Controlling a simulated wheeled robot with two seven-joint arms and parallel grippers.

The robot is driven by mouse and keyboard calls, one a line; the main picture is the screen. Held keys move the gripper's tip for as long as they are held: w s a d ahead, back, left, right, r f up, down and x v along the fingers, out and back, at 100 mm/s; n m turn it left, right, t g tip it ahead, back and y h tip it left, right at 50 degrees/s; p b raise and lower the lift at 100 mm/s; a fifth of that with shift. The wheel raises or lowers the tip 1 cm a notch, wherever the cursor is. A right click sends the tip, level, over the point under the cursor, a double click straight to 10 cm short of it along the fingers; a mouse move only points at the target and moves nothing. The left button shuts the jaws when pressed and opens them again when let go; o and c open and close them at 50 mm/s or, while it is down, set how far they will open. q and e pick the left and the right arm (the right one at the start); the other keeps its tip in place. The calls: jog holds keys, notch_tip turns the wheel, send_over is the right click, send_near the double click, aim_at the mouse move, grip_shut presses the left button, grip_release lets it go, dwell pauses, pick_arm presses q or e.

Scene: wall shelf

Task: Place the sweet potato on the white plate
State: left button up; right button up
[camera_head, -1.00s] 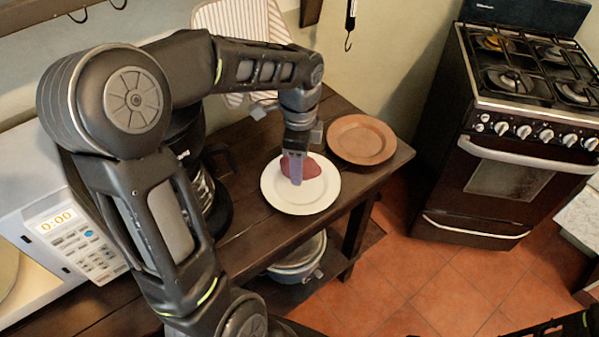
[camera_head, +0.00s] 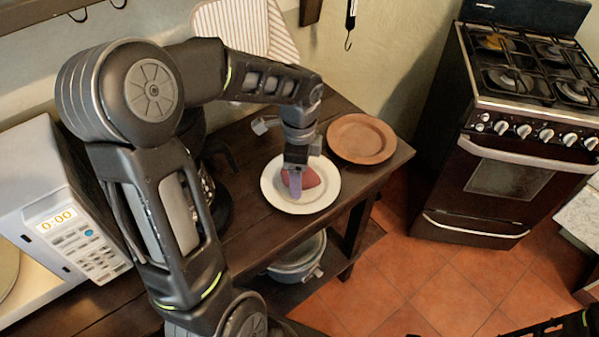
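The white plate (camera_head: 287,205) lies on the dark wooden table. The reddish sweet potato (camera_head: 311,178) is over the plate and looks to be resting on it or just above it; I cannot tell which. My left gripper (camera_head: 295,186) points down over the plate with its fingers at the sweet potato, covering part of it. Whether the fingers are closed on it or spread is hidden from this angle. Only a dark part of my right arm shows at the bottom right; its gripper is out of view.
A brown plate (camera_head: 362,139) lies right behind the white plate. A microwave (camera_head: 40,190) stands at the left, and a dark appliance is partly hidden behind my arm. A pot (camera_head: 297,262) sits on the lower shelf. A stove (camera_head: 510,150) stands at the right, with open floor between.

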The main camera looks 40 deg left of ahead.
pick_arm(q)
jog(key=shift+o, duration=0.4)
jog(key=shift+r, duration=0.1)
notch_tip(320, 180, up, 12)
dwell(0.3)
